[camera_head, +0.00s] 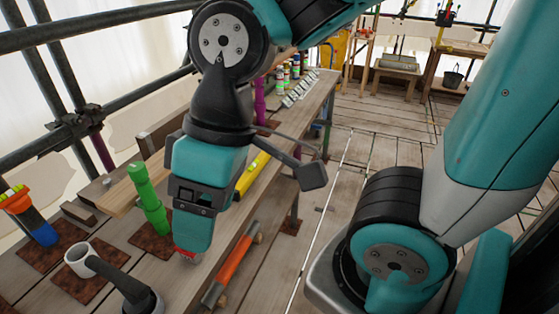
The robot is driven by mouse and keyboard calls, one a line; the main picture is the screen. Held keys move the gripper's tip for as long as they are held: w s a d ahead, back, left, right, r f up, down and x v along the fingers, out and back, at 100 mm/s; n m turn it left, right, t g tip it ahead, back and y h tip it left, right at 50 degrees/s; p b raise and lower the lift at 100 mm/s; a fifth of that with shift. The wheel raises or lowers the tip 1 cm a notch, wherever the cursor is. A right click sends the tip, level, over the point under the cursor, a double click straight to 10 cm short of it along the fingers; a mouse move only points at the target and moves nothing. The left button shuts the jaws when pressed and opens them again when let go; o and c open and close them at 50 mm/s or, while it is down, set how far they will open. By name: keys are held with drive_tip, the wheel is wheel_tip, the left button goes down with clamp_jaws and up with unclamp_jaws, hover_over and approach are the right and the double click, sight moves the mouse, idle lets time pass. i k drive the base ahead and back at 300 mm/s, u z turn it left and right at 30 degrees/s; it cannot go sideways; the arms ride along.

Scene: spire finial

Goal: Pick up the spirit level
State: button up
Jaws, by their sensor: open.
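A yellow bar that looks like the spirit level (251,174) lies on the wooden bench, just right of and behind my gripper. My arm hides part of it. My gripper (187,256) points down over the bench, nearer to the camera than the yellow bar and apart from it. It is open, and I see nothing held in it. Its fingertips are small here, with a bit of red at the tip.
An orange tube (233,262) lies along the bench's front edge. Several small bottles (288,70) stand at the far end.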

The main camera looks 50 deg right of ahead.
sight(250, 175)
drive_tip(key=z, duration=0.75)
drive_tip(key=k, duration=1.25)
drive_tip(key=z, duration=0.7)
drive_tip(key=i, duration=0.75)
drive_tip(key=z, duration=0.35)
drive_tip(key=i, duration=1.25)
drive_tip(key=u, duration=1.3)
drive_tip(key=i, duration=0.5)
drive_tip(key=u, duration=0.55)
